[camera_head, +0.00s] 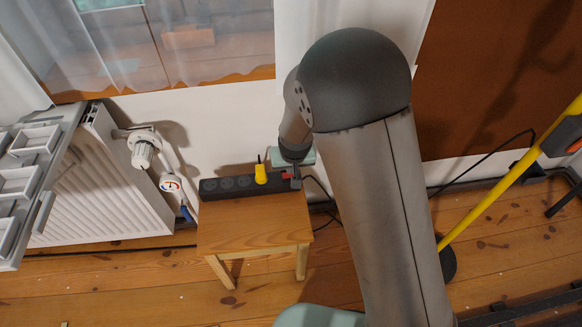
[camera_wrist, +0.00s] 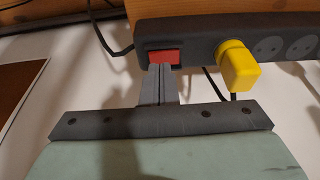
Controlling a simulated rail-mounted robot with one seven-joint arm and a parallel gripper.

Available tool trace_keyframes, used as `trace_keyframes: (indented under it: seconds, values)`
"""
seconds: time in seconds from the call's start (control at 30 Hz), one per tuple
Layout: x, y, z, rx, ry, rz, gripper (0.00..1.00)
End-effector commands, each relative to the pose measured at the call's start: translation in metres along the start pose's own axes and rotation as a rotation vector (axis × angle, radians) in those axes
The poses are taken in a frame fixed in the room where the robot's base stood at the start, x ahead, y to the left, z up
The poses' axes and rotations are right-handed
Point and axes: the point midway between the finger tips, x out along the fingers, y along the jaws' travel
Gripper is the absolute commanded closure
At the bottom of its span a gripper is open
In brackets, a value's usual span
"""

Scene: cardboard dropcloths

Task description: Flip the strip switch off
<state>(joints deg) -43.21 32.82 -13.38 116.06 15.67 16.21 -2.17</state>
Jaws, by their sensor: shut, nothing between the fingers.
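A black power strip (camera_head: 215,187) lies along the back of a small wooden stool. In the wrist view the strip (camera_wrist: 200,34) runs across the top, with a red rocker switch (camera_wrist: 165,57) at its left end. A yellow plug (camera_wrist: 238,68) sits in the socket beside the switch; it also shows in the head view (camera_head: 261,174). My gripper (camera_wrist: 157,70) is shut and empty, its fingertips at the lower edge of the red switch. I cannot tell whether they touch it. In the head view my gripper (camera_head: 296,180) is at the strip's right end, partly covering the switch.
The wooden stool (camera_head: 250,222) stands against the white wall. A radiator (camera_head: 95,190) with a valve (camera_head: 143,150) is to its left. A yellow pole (camera_head: 500,185) leans at the right. A black cable (camera_head: 325,190) runs behind the stool's right side.

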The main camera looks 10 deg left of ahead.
Motion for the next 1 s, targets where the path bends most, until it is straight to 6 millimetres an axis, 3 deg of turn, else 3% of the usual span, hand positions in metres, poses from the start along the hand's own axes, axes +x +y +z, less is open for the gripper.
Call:
trace_keyframes:
  seconds: [0.03,0.17,0.5,0.7,1.0]
  values:
    - [-0.015,0.000,-0.005,0.002,0.001,0.000,1.00]
    - [-0.043,-0.001,-0.013,0.004,0.001,0.001,1.00]
    - [-0.109,-0.017,-0.010,0.003,0.003,0.000,1.00]
    - [-0.125,-0.020,-0.009,0.005,0.001,0.001,1.00]
    - [-0.127,-0.020,-0.008,0.005,0.001,0.001,1.00]
